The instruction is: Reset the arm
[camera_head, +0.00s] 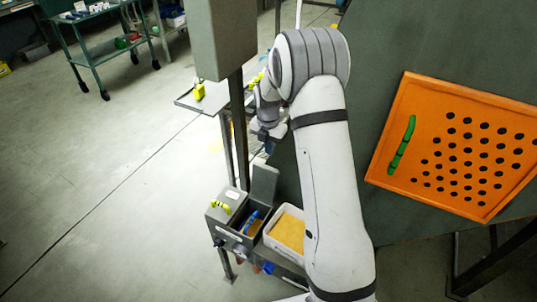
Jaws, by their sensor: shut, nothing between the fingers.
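My arm rises through the middle of the view, white with dark bands, and bends at a large grey joint near the top. Its far end hangs down behind the elbow, and my gripper (268,147) is small there, pointing down, shut and empty. It is above and beyond the grey box on the stand, touching nothing that I can make out. The fingertips are small and partly lost against the dark background.
A grey box (228,232) with an open lid and a white bin (285,236) of orange-yellow material stand below. An orange perforated tray (400,124) holding a green rod (402,146) lies right. A post (222,40) stands near my elbow. A trolley (108,46) is back left; the left floor is clear.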

